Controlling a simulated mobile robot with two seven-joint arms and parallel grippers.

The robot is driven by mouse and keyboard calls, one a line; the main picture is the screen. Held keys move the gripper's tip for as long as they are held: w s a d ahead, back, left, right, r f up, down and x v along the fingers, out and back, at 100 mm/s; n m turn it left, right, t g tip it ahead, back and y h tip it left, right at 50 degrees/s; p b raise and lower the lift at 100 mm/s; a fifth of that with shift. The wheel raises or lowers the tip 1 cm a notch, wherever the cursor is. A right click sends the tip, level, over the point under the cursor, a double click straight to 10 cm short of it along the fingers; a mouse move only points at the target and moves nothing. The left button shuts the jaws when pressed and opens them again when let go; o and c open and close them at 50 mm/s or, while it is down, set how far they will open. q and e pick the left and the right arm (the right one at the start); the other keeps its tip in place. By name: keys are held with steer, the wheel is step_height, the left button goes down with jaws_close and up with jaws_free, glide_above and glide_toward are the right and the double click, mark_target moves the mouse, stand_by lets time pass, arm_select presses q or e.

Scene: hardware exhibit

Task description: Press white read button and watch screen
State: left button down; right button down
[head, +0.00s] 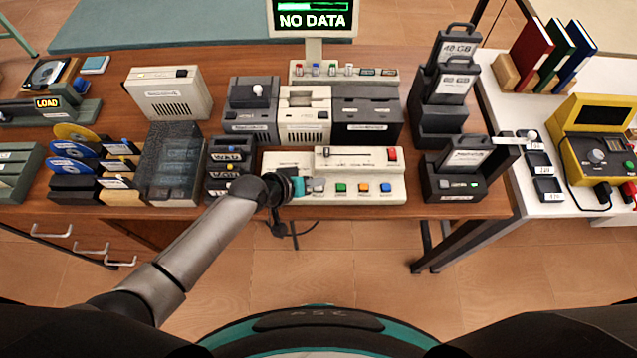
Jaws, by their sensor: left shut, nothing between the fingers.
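A cream control panel (397,168) lies at the front of the wooden table. Its front row has a green button (340,188), an orange button (363,188) and a blue button (386,188). A pale button or fingertip shows at the left end of this row; I cannot tell which. My left gripper (308,186) is shut and empty at that left end, level with the row. It hides part of the panel, and contact cannot be made out. The screen (313,20) at the back reads "NO DATA" with a partly filled green bar above. My right gripper is not in view.
Grey and cream drive units (305,125) stand just behind the panel. A dark card holder (455,175) is at its right, and small labelled boxes (232,155) are at its left. A white table (510,90) with a yellow device (595,140) stands further right.

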arm_select(q)
step_height(320, 180, up, 5)
steer(key=p, duration=0.5)
stand_by(0.8)
